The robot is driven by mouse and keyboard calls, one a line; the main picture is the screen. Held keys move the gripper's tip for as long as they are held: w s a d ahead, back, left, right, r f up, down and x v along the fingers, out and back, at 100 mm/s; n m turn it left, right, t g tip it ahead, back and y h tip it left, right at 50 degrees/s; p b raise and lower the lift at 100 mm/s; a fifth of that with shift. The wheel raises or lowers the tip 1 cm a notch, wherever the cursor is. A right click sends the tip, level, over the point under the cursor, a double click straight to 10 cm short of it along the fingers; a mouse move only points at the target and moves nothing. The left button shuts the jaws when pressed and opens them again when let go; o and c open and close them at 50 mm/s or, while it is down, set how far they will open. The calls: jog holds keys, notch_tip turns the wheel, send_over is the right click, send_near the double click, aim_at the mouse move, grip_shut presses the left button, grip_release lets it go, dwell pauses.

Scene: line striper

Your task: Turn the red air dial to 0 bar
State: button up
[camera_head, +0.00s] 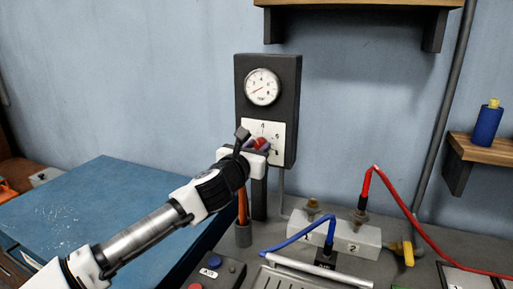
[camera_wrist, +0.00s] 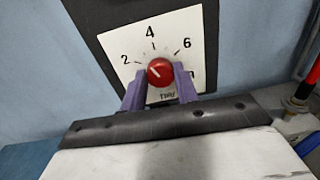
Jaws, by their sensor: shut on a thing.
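The red air dial (camera_wrist: 160,72) sits on a white scale plate (camera_wrist: 181,32) marked 2, 4 and 6. A mark at lower right is partly covered, and the lower left of the scale is hidden behind a finger. The dial's white line points up and left, roughly towards the 2. My gripper (camera_wrist: 160,83) is shut on the dial, with one purple finger on each side. In the head view the dial (camera_head: 261,142) shows just past my gripper (camera_head: 257,148). The round gauge (camera_head: 262,87) above has its needle pointing lower left.
The dark panel (camera_head: 290,75) hangs on the blue wall. Below it stand a grey block (camera_head: 338,234) with blue and red cables (camera_head: 379,176) and a holder with an orange handle (camera_head: 242,208). A blue table (camera_head: 100,205) lies left; a shelf with a blue bottle (camera_head: 487,125) is right.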

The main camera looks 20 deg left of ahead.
jog(key=n, duration=1)
jog(key=n+b, duration=0.1)
jog(key=n, duration=0.3)
jog(key=shift+f+n+y, duration=0.1)
jog(key=shift+n+y, duration=0.2)
jog(key=n+b, duration=0.1)
jog(key=n, duration=0.3)
jog(key=shift+n, duration=0.4)
jog(key=o, duration=1)
jog(key=s+b, duration=0.2)
jog(key=s, duration=0.5)
jog(key=s+b, duration=0.3)
jog(key=s, duration=0.3)
jog(key=shift+s+a+f, duration=0.2)
jog(key=shift+s, duration=0.15)
